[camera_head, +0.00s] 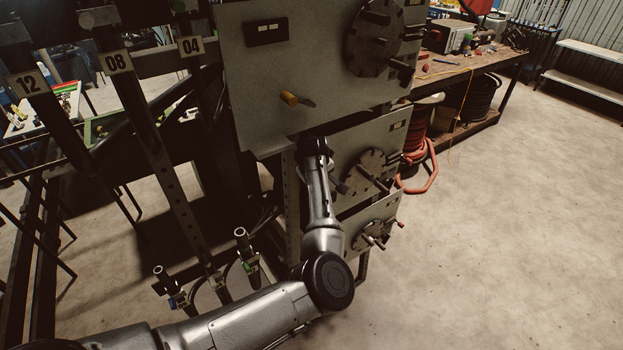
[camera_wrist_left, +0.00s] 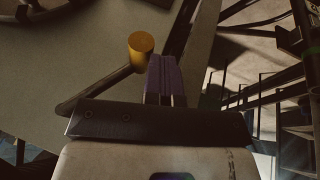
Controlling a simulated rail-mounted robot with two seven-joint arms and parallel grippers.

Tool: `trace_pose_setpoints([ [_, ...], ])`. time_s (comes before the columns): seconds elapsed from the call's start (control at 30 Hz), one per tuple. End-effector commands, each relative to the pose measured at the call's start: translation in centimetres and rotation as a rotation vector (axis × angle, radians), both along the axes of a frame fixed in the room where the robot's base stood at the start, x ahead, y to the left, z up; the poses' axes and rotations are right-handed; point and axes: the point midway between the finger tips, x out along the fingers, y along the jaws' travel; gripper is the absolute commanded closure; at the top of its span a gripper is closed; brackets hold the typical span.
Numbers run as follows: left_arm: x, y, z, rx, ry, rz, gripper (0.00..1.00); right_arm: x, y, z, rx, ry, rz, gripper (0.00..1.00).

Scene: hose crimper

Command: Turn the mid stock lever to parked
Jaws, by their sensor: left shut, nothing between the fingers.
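In the head view three grey panels are stacked, and I take the middle panel (camera_head: 382,135) as the mid stock. My left gripper (camera_head: 318,150) is at this panel's left edge, and its arm hides most of the panel's left part. In the left wrist view a lever (camera_wrist_left: 95,92) has a dark rod and an orange-yellow knob (camera_wrist_left: 141,46). My left gripper (camera_wrist_left: 166,80) is shut and empty, its fingers close beside the knob on the right; I cannot tell if they touch. In the head view this lever's knob is hidden. My right gripper is in neither view.
The top panel (camera_head: 250,90) has its own orange-tipped lever (camera_head: 290,98) above my gripper. Dark dials with handles stick out of the panels. Rails tagged 12, 08 and 04 (camera_head: 190,46) stand left. Red hose (camera_head: 425,180) hangs at the bench. The floor right is clear.

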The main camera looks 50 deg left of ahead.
Motion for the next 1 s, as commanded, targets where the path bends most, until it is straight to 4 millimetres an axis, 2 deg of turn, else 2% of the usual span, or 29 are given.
trace_pose_setpoints([
  [0.3,0.0,-0.1,0.1,0.0,-0.001,-0.001,1.0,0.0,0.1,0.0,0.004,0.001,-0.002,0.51],
  [0.47,-0.2,-0.3,1.0,0.001,-0.002,-0.001,1.0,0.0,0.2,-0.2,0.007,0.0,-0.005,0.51],
  [1.0,-3.3,-2.6,10.0,0.002,-0.003,0.001,1.0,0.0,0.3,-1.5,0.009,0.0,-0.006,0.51],
])
